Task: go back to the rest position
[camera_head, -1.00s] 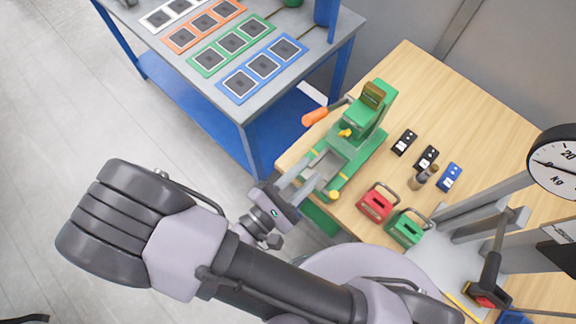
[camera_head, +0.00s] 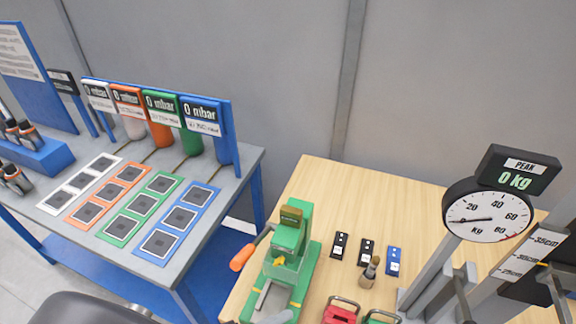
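My gripper is not visible in the current head view. Only a dark rounded part of my arm (camera_head: 95,308) shows at the bottom left edge. What the gripper holds, if anything, cannot be seen.
A wooden table (camera_head: 340,190) carries a green press (camera_head: 285,262) with an orange handle (camera_head: 241,259), small black and blue blocks, and a scale with a dial (camera_head: 488,218). A grey-topped table (camera_head: 235,180) at left holds coloured panels (camera_head: 183,218) and mbar displays (camera_head: 201,117). A wall stands behind.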

